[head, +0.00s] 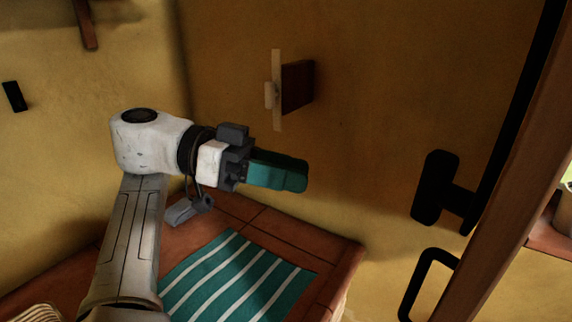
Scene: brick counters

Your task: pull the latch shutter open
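A tall wooden edge (511,213) with a black strip along it runs diagonally at the right; I cannot tell for sure whether it is the shutter or its frame. A black T-shaped latch handle (435,188) sticks out from it to the left. Below is a black loop handle (411,290). My gripper (300,175), with teal fingers, is in the middle of the head view, pointing right, left of the latch handle and clear of it. The fingers overlap from this angle, so their opening does not show. Nothing held is visible.
A brick counter (338,252) with a teal striped cloth (240,280) lies below my gripper. A small brown block (297,87) on a pale strip (277,62) is on the back wall. A bright opening shows at the far right. The space between gripper and latch looks free.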

